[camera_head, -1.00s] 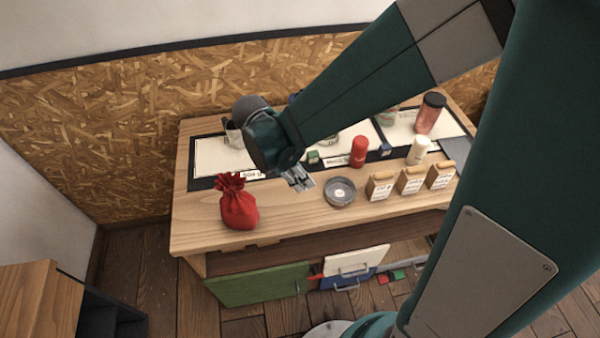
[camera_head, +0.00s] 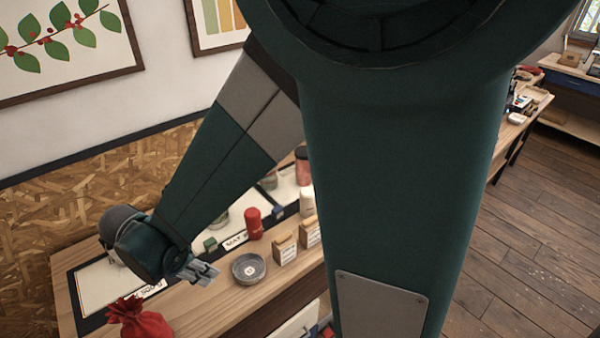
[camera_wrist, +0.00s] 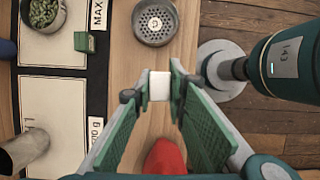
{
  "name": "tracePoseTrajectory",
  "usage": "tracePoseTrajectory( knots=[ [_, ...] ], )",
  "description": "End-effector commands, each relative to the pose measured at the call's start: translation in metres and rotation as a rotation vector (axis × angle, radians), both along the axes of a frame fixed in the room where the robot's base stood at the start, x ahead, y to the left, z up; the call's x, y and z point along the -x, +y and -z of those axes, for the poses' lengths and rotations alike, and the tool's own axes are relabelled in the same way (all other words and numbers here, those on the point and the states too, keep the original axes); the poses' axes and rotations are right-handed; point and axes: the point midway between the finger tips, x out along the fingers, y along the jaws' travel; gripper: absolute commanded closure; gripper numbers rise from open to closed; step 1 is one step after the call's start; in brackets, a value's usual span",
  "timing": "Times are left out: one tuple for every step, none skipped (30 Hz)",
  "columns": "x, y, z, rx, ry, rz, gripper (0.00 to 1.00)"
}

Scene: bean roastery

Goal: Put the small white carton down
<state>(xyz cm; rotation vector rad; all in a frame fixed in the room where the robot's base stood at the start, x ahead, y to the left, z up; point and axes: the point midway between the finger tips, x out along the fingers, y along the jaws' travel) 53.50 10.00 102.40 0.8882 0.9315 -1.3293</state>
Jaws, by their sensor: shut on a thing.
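The small white carton (camera_wrist: 160,86) shows in the wrist view between my two fingertips. My gripper (camera_wrist: 161,88) is shut on it, with a finger against each side. Bare wooden tabletop lies around the carton in that view; I cannot tell whether it touches the wood or hangs above it. In the head view my gripper (camera_head: 205,273) is over the table's front strip, between the red pouch (camera_head: 140,322) and the round metal dish (camera_head: 249,267). I cannot make out the carton there.
White panels with black borders (camera_wrist: 52,112) lie left of my gripper in the wrist view, with a metal cup (camera_wrist: 22,151) and a green block (camera_wrist: 84,42). A red canister (camera_head: 253,223) and labelled bean boxes (camera_head: 285,249) stand further right in the head view.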

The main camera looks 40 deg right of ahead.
Motion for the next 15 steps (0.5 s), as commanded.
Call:
tracePoseTrajectory(
  knots=[
    [0.0, 0.0, -0.005, 0.0, 0.0, 0.0, 0.93],
    [0.0, 0.0, -0.009, 0.0, 0.0, 0.0, 0.93],
    [0.0, 0.0, -0.014, 0.0, 0.0, 0.0, 0.93],
    [0.0, 0.0, -0.018, 0.0, 0.0, 0.0, 0.93],
    [0.0, 0.0, -0.022, 0.0, 0.0, 0.0, 0.93],
    [0.0, 0.0, -0.028, 0.0, 0.0, 0.0, 0.93],
    [0.0, 0.0, -0.034, 0.0, 0.0, 0.0, 0.93],
    [0.0, 0.0, -0.039, 0.0, 0.0, 0.0, 0.93],
    [0.0, 0.0, -0.046, 0.0, 0.0, 0.0, 0.93],
    [0.0, 0.0, -0.049, 0.0, 0.0, 0.0, 0.93],
    [0.0, 0.0, -0.052, 0.0, 0.0, 0.0, 0.93],
    [0.0, 0.0, -0.057, 0.0, 0.0, 0.0, 0.93],
    [0.0, 0.0, -0.061, 0.0, 0.0, 0.0, 0.93],
    [0.0, 0.0, -0.064, 0.0, 0.0, 0.0, 0.93],
    [0.0, 0.0, -0.069, 0.0, 0.0, 0.0, 0.93]
  ],
)
